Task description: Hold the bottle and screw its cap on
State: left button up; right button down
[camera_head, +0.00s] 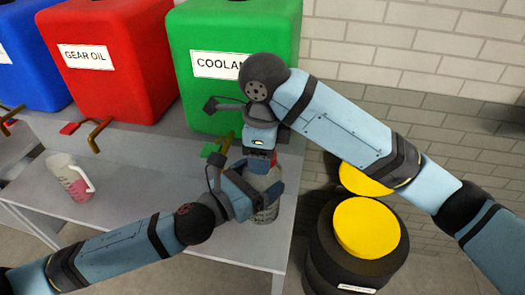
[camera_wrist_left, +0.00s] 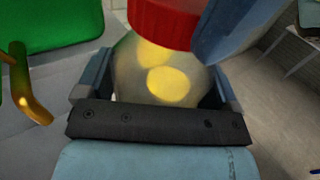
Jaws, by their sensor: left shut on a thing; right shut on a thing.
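The bottle (camera_head: 267,184) is pale and see-through and stands at the right end of the grey bench. My left gripper (camera_head: 258,190) is shut around its body; in the left wrist view the bottle (camera_wrist_left: 160,78) sits between the two fingers. The red cap (camera_wrist_left: 168,22) is on top of the bottle in the left wrist view, and a little red of it shows in the head view. My right gripper (camera_head: 260,158) comes down from above and is shut on the cap. Whether the cap's thread is engaged is hidden.
Blue, red (camera_head: 110,50) and green (camera_head: 235,40) containers with spouts stand at the back of the bench (camera_head: 130,165). A jug with pink liquid (camera_head: 72,180) stands at the left. Dark drums with yellow lids (camera_head: 367,227) stand right of the bench.

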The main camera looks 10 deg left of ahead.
jog(key=c, duration=0.5)
grip_release()
jog(key=shift+o, duration=0.6)
jog(key=shift+w+d, duration=0.1)
jog(key=shift+w, duration=0.05)
jog(key=shift+r, duration=0.1)
